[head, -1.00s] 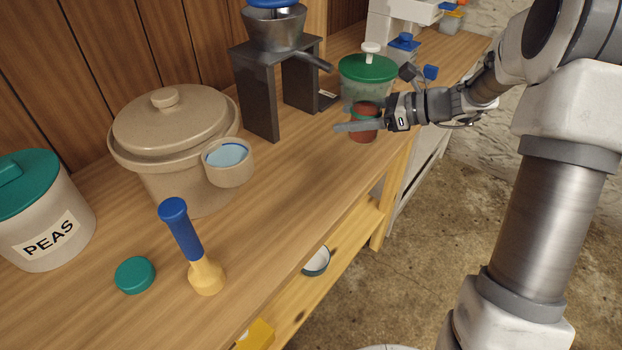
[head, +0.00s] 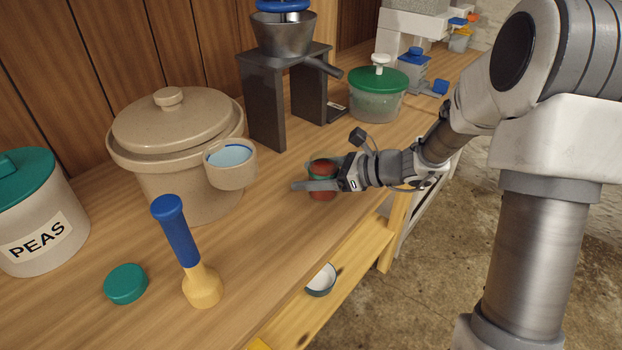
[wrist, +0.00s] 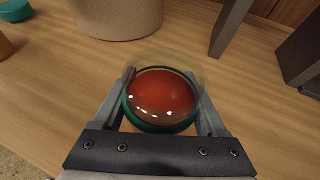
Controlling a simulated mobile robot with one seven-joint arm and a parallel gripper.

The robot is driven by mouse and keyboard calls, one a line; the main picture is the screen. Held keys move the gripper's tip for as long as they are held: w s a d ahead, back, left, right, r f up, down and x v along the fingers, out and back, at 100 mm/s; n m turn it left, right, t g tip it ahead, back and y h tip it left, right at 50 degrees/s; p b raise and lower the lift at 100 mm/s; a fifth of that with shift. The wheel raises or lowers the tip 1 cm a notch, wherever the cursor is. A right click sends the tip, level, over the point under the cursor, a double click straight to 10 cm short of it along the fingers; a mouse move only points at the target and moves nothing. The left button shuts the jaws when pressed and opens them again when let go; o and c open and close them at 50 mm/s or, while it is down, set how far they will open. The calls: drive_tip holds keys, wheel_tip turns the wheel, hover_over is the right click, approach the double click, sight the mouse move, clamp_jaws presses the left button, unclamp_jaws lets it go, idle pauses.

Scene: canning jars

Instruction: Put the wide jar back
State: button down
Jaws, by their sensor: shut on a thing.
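The wide jar (head: 322,167) is a small glass jar with red contents and a green band. My gripper (head: 318,184) is shut on it, with a finger on each side, over the front part of the workbench. In the wrist view the jar (wrist: 162,95) sits between the two fingers (wrist: 163,108), seen from above, with its clear rim and green ring showing. Its underside is hidden in the wrist view, and I cannot tell whether it touches the bench.
The bench (head: 270,235) is clear around the jar. Left stand a beige crock (head: 165,130) with a small cup (head: 231,165), a blue-handled tool (head: 187,250), a green lid (head: 126,284) and a PEAS canister (head: 35,220). Behind are a grey mill stand (head: 265,110) and a green-lidded container (head: 376,95).

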drive_tip(key=shift+f, duration=0.15)
unclamp_jaws()
